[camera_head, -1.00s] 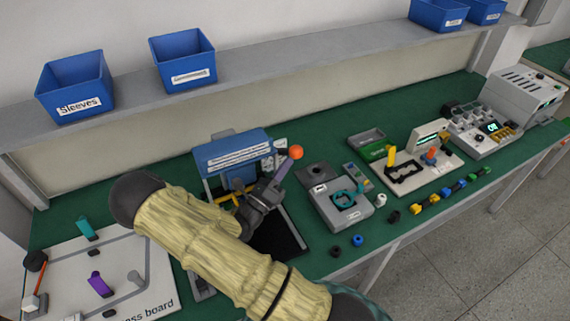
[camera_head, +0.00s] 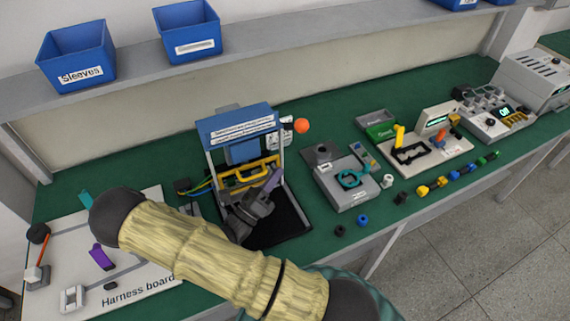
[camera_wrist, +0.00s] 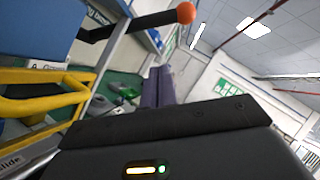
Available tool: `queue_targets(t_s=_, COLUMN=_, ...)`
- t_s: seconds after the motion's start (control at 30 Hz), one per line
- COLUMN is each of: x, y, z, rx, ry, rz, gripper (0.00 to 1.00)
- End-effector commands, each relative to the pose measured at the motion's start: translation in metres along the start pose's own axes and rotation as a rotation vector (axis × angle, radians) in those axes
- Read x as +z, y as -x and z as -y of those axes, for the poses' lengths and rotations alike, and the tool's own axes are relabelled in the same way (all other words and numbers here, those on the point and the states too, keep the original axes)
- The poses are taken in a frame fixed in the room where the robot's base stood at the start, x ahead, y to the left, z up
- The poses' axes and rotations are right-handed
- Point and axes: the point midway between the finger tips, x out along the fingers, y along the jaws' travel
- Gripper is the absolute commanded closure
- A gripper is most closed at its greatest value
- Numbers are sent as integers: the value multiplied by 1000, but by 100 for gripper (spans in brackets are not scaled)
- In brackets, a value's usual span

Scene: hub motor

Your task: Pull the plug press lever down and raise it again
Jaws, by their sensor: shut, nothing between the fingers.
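The plug press (camera_head: 240,123) is a blue-topped machine on the green bench. Its lever ends in an orange ball (camera_head: 302,126) at the upper right of the press. In the wrist view the ball (camera_wrist: 186,13) sits on a black rod at the top, the rod pointing out sideways. My gripper (camera_head: 274,178) is in front of the press, below and left of the ball, apart from it. Its purple fingers (camera_wrist: 158,86) are shut with nothing between them. A yellow frame (camera_head: 248,174) in the press is behind my gripper; it also shows at left in the wrist view (camera_wrist: 45,102).
A grey fixture with a teal ring (camera_head: 350,186) stands right of the press. A harness board (camera_head: 130,275) lies at left, partly behind my arm. Blue bins (camera_head: 75,55) stand on the shelf above. Small loose parts lie along the front edge.

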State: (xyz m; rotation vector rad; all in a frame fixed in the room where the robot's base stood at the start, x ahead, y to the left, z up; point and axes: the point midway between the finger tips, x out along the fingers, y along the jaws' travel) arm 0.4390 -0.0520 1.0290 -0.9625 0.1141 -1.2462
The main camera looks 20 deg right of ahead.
Motion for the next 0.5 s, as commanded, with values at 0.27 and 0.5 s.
queue_targets(t_s=0.27, x=-1, y=30, z=-1, rx=-2, ry=2, rz=-3, gripper=100)
queue_targets(t_s=0.5, x=0, y=32, z=0, rx=-1, ry=2, rz=-2, gripper=100)
